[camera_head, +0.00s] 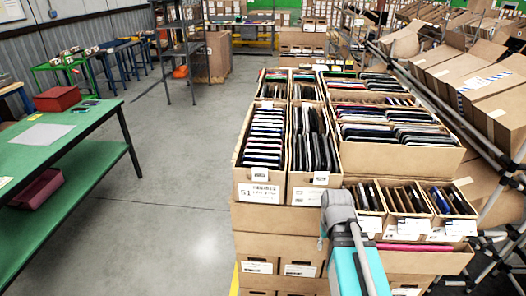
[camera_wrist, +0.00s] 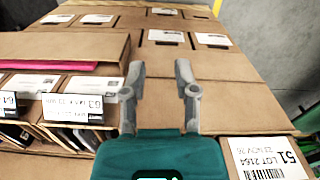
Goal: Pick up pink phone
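A thin pink edge, likely the pink phone (camera_head: 403,247), shows low at the front of the carton stack, below the small phone cartons. It also shows in the wrist view as a pink strip (camera_wrist: 75,67) in a carton (camera_wrist: 95,48) at the left; most of it is hidden by cardboard. My gripper (camera_wrist: 160,70) is open with nothing between its fingers. It is to the right of the pink strip in the wrist view, over plain cardboard. In the head view my arm is at the front of the stack, left of the pink edge, and the fingers are hidden.
Small cartons (camera_head: 408,229) with dark phones stand above the pink edge. Larger cartons of tablets (camera_head: 262,192) fill the stack behind. A metal rack of tilted cartons (camera_head: 490,90) is at the right. A green table (camera_head: 75,150) is at the left, with clear floor (camera_head: 180,190) between.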

